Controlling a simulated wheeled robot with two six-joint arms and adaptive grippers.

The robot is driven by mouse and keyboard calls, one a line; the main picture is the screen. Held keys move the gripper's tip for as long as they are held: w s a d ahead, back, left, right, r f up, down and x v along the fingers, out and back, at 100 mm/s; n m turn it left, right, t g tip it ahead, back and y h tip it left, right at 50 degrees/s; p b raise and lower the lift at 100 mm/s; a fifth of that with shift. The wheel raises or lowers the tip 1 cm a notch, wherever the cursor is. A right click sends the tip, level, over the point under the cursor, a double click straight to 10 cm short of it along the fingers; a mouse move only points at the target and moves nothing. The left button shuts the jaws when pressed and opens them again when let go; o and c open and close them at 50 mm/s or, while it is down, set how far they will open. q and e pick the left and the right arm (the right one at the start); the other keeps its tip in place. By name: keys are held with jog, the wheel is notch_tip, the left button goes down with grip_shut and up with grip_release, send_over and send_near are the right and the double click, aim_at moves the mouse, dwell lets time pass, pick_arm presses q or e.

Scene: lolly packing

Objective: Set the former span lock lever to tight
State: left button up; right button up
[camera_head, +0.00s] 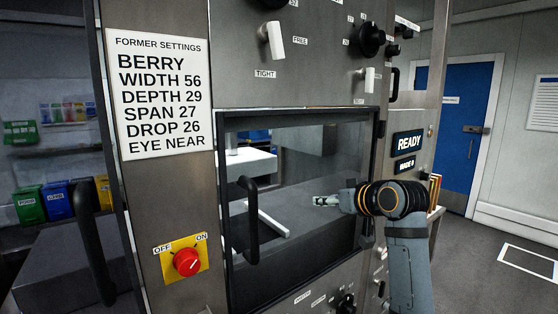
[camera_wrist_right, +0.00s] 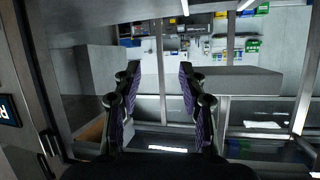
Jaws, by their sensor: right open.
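A white lever (camera_head: 272,40) is on the upper steel panel, its handle hanging down. A FREE label is to its right and a TIGHT label (camera_head: 265,74) below it. A second, smaller white lever (camera_head: 369,80) is further right, also pointing down. I cannot read which one is the span lock. My right gripper (camera_head: 318,201) is in front of the window, below both levers and touching neither. In the right wrist view its two fingers (camera_wrist_right: 160,92) are apart with nothing between them. My left gripper is not in view.
The window door (camera_head: 300,113) has a black handle (camera_head: 247,220). A settings sign (camera_head: 160,95) and a red OFF/ON knob (camera_head: 187,262) are on the left. Black knobs (camera_head: 369,40) and a READY display (camera_head: 409,143) are on the right. The space before the upper panel looks clear.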

jog(key=s+a+r+n+t+y, duration=0.1)
jog(key=s+a+r+n, duration=0.15)
jog(key=r, duration=0.85)
jog(key=s+a+r+n+t+y, duration=0.1)
jog(key=s+a+r+y, duration=0.15)
jog(key=r, duration=0.75)
jog(key=n+y, duration=0.2)
jog(key=n, duration=0.1)
send_near(280, 51)
jog(key=p+x, duration=0.5)
jog(key=x, duration=0.4)
jog(key=shift+w+a+r, duration=0.2)
jog(key=shift+w+a, duration=0.1)
jog(key=shift+w+a+f, duration=0.15)
jog(key=shift+w, duration=0.3)
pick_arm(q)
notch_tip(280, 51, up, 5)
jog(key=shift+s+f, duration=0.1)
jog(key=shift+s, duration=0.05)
pick_arm(e)
grip_shut()
